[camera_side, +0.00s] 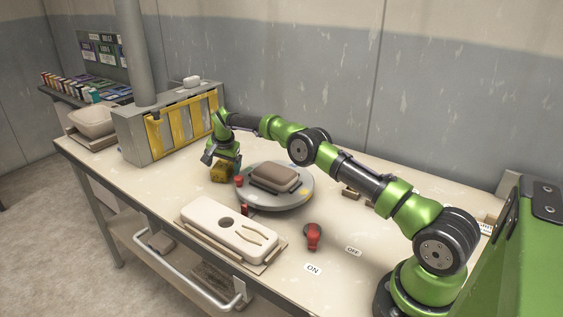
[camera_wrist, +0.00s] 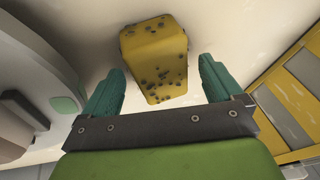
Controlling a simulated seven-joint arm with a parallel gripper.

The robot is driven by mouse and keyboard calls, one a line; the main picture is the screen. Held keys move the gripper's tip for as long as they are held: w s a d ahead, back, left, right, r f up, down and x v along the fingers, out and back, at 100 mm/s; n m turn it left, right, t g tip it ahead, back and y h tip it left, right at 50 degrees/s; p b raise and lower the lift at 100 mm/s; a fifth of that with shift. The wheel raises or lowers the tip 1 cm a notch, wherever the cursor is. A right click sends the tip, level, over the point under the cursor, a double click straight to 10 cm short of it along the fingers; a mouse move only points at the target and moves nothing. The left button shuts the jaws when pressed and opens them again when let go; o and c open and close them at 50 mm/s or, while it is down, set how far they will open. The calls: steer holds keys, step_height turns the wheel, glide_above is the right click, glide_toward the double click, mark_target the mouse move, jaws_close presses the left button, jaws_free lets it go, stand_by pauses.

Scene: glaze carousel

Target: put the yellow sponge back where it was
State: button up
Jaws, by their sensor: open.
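The yellow sponge (camera_side: 220,173) lies on the pale table just left of the round grey turntable (camera_side: 300,200). In the wrist view the sponge (camera_wrist: 155,58) is yellow with dark specks and lies a little beyond and between my fingertips. My gripper (camera_side: 222,160) is right at the sponge in the side view, fingers pointing down. In the wrist view its two teal fingers (camera_wrist: 160,82) are spread apart, with a gap on both sides of the sponge. Whether the fingertips reach down beside the sponge I cannot tell.
A brown block (camera_side: 276,176) sits on the turntable. A grey cabinet with yellow-framed panels (camera_side: 185,122) stands behind on the left. A white tray (camera_side: 232,228) lies in front. A red-and-black switch (camera_side: 313,236) sits between ON and OFF labels.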

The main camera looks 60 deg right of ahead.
steer(key=s+a+r+n, duration=0.1)
steer(key=s+a+r, duration=0.15)
steer(key=r, duration=0.45)
steer(key=s+a+r+n+t, duration=0.1)
steer(key=s+a+r, duration=0.1)
steer(key=s+r, duration=0.35)
steer(key=s+a+r, duration=0.2)
steer(key=a+r, duration=0.1)
steer(key=r, duration=0.5)
steer(key=s+a+r+n+y, duration=0.1)
steer(key=s+a+r+n, duration=0.15)
steer(key=s, duration=0.25)
steer(key=s+a+r+n+y, duration=0.1)
steer(key=s+a+r, duration=0.1)
steer(key=s+r, duration=0.3)
steer(key=s+a+f+n+t+y, duration=0.1)
steer(key=s+a+f+n, duration=0.1)
steer(key=s, duration=0.9)
steer(key=s+a+f+n+t+y, duration=0.1)
steer(key=s+a+f+n, duration=0.1)
steer(key=s, duration=1)
steer(key=shift+s+a+f+t, duration=0.15)
steer(key=shift+a+f+t, duration=0.15)
steer(key=shift+a+f, duration=0.65)
